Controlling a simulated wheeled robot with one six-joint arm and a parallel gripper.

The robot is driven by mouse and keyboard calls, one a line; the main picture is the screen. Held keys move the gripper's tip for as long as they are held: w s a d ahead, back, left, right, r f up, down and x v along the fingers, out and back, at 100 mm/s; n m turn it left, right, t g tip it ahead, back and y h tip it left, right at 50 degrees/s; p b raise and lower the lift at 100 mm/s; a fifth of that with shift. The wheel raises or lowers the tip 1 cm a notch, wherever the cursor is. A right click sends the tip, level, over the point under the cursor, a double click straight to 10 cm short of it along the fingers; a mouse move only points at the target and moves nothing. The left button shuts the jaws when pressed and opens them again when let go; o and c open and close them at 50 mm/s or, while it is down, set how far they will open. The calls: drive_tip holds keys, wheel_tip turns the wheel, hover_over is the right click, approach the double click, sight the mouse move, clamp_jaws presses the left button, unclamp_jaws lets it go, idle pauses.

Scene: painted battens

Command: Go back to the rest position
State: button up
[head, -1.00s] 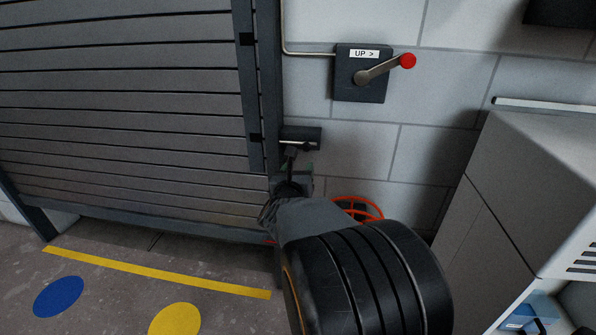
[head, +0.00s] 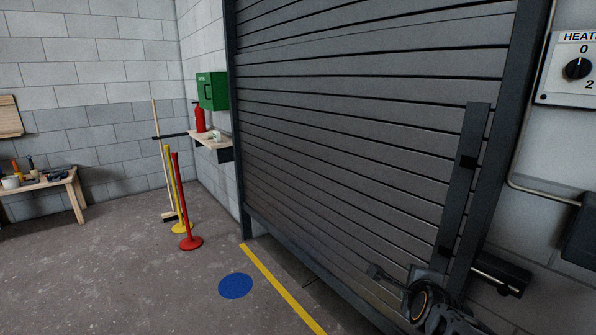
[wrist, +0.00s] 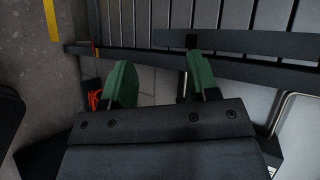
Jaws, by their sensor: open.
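My gripper (wrist: 161,76) shows in the wrist view with its two green-padded fingers spread apart. Nothing shows held between them; grey floor and wall show in the gap. In the head view the dark end of my arm (head: 425,298) is at the lower right, in front of the foot of the shutter's right side. The fingers are hard to make out there. The grey roller shutter (head: 370,130) fills the middle of the head view. A dark upright bar (head: 472,170) with black clips runs along its right side.
A dark bolt housing (head: 500,273) is close right of my arm. A heater dial panel (head: 578,70) is at the upper right. A red post (head: 180,205), a yellow post, a small shelf (head: 210,140) and a workbench (head: 60,183) stand left. Floor around the blue disc (head: 235,286) is clear.

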drive_tip(key=s+a+r+n+g+y+p, duration=0.1)
drive_tip(key=s+a+r+n+g+p, duration=0.3)
drive_tip(key=n, duration=0.7)
drive_tip(key=s+a+r+n+g+y+p, duration=0.2)
drive_tip(key=s+a+r+n+g+p, duration=0.2)
drive_tip(key=n, duration=0.7)
drive_tip(key=s+a+r+p, duration=0.2)
drive_tip(key=s+p, duration=0.2)
drive_tip(key=s, duration=0.1)
drive_tip(key=shift+a+n, duration=0.15)
drive_tip(key=shift+n, duration=0.25)
drive_tip(key=shift+c, duration=1.1)
